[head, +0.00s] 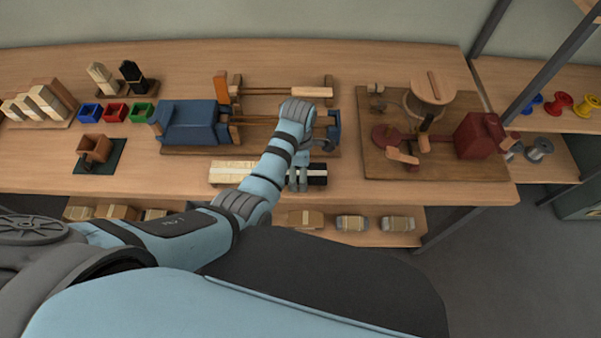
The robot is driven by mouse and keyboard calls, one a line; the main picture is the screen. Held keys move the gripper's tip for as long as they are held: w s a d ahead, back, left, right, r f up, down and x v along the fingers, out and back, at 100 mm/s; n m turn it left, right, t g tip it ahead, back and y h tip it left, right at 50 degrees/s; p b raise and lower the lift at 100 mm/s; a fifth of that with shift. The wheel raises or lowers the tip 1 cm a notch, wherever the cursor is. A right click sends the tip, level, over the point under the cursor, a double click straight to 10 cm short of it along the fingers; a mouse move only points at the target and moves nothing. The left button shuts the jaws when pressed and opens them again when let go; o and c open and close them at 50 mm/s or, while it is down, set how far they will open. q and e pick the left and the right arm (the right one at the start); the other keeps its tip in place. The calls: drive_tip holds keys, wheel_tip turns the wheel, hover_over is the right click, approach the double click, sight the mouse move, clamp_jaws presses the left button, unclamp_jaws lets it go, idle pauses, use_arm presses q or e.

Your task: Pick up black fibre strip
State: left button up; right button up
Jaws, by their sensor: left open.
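A black fibre strip (318,173) lies near the front edge of the bench, at the right end of a row with cream strips (229,171). My left gripper (297,184) is open and points down at the left part of the black strip. From this view I cannot tell whether its fingers touch the strip. My left forearm hides the middle of the row. My right gripper is out of view.
Behind the arm stands a blue machine (190,123) with wooden rails. To the right is a wooden board (378,161) with a red machine (478,136). At left are blue, red (116,112) and green bins, an upright black piece (131,73) and wooden blocks. A lower shelf holds several bundles.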

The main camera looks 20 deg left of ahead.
use_arm(q)
drive_tip(key=shift+r, duration=0.15)
drive_tip(key=c, duration=1.2)
